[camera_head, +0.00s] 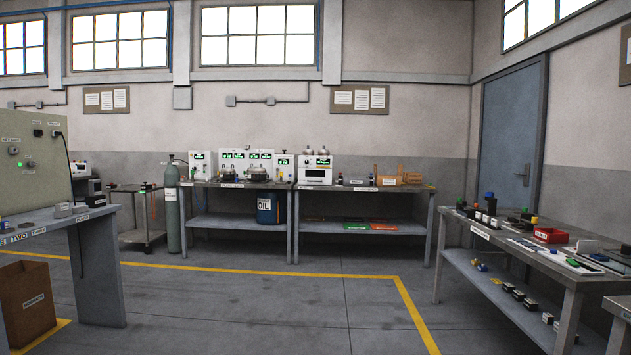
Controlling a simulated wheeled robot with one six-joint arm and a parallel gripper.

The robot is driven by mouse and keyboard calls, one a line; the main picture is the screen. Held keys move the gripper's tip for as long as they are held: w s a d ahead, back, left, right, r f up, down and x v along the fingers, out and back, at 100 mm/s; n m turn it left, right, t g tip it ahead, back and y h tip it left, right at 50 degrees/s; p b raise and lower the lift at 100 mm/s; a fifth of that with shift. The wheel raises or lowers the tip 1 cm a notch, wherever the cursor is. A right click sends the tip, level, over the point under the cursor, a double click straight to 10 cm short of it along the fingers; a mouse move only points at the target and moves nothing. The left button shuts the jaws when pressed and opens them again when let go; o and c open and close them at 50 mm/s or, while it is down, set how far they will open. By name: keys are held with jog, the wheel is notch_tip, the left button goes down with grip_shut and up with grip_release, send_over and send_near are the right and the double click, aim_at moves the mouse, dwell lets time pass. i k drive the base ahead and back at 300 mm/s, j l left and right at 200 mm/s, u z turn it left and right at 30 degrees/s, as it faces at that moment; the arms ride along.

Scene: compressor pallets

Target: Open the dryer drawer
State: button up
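A white box-shaped unit (316,161) stands at the left end of the right back bench. It may be the dryer, but its label is too small to read. It has a green display, a dark panel low on its front and two rounded canisters on top. No drawer is seen pulled out. Other white units with green displays (246,161) stand on the left back bench. My gripper is not in view.
Back benches (362,187) stand across open grey floor (250,310) with yellow lines. A gas cylinder (173,210) and cart (140,240) are left of them. A cluttered bench (500,240) is on the right; a panel and desk (70,220) are on the left.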

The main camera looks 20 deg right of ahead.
aim_at(306, 176)
jog(key=i+l+z, duration=0.4)
jog(key=i, duration=0.2)
jog(key=i+l+z, duration=0.25)
jog(key=i, duration=0.6)
jog(key=i+z, duration=0.3)
jog(key=i, duration=2.25)
jog(key=i+u, duration=0.1)
jog(key=i, duration=1.6)
jog(key=i+l+u, duration=0.15)
jog(key=i+u, duration=0.2)
jog(key=i, duration=0.15)
jog(key=i+l+u, duration=0.35)
jog(key=i, duration=0.15)
jog(key=i+l+u, duration=0.4)
jog(key=i+j, duration=0.05)
jog(key=i, duration=0.05)
